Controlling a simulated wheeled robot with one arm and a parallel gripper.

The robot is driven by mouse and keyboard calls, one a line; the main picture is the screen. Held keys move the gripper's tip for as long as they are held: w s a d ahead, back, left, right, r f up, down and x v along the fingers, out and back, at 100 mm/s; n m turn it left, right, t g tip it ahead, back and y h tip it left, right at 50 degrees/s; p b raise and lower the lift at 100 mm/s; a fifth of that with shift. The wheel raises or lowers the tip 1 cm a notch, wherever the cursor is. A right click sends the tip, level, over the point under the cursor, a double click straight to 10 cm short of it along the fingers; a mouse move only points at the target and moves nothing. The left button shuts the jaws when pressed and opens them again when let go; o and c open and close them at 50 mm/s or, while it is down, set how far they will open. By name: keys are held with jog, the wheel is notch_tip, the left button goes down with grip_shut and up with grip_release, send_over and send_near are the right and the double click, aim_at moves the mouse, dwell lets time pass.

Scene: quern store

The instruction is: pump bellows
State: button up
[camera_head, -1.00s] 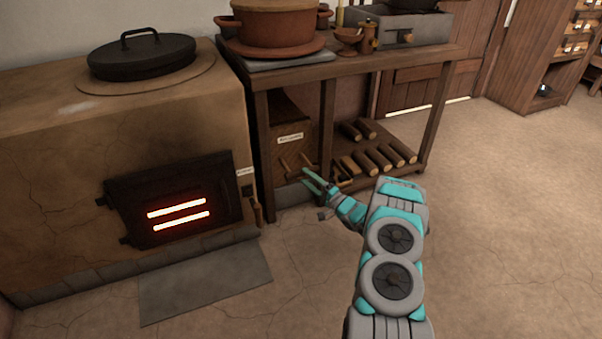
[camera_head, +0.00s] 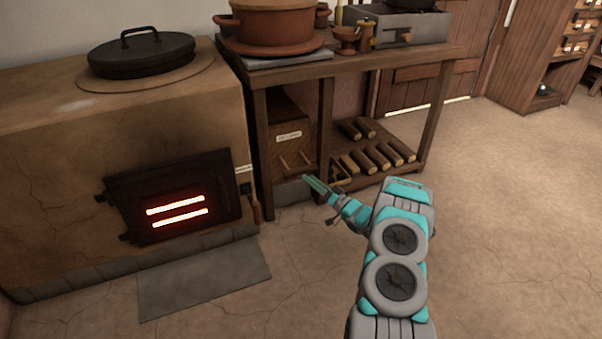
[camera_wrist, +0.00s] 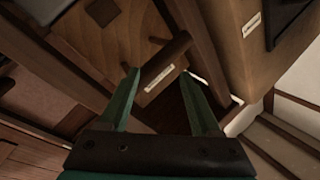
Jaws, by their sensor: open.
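The bellows, as I take it, is a wooden box (camera_head: 292,130) with a pale label, under the table beside the stove. A wooden bar handle (camera_head: 297,161) stands out from its front. My gripper (camera_head: 311,182) is just in front of and slightly right of that handle in the head view. In the wrist view my gripper (camera_wrist: 160,73) is open, and the handle (camera_wrist: 166,60) runs slantwise at the fingertips, in the gap between them. I cannot tell whether the fingers touch it. The wooden box (camera_wrist: 112,35) fills the upper left there.
The stove (camera_head: 60,170) with a glowing fire door (camera_head: 175,205) stands left. The table (camera_head: 400,55) carries a clay pot (camera_head: 270,32); its legs frame the bellows. Firewood logs (camera_head: 375,158) lie on the lower shelf. The floor (camera_head: 500,200) at right is clear.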

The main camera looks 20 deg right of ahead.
aim_at(302, 173)
jog(key=shift+w+a+r+n+b, duration=0.15)
jog(key=shift+w+a+n+b, duration=0.55)
jog(key=shift+n, duration=3.75)
jog(key=shift+w+a+r+n+p, duration=0.2)
jog(key=shift+w+n, duration=1.1)
jog(key=shift+n, duration=3.1)
jog(key=shift+w+a+r+n+b, duration=0.15)
jog(key=shift+w+a+n+b, duration=0.6)
jog(key=shift+n, duration=3.7)
jog(key=shift+w+d+p, duration=0.2)
jog(key=shift+w+p, duration=0.05)
jog(key=shift+p, duration=0.15)
jog(key=shift+c, duration=0.3)
grip_shut()
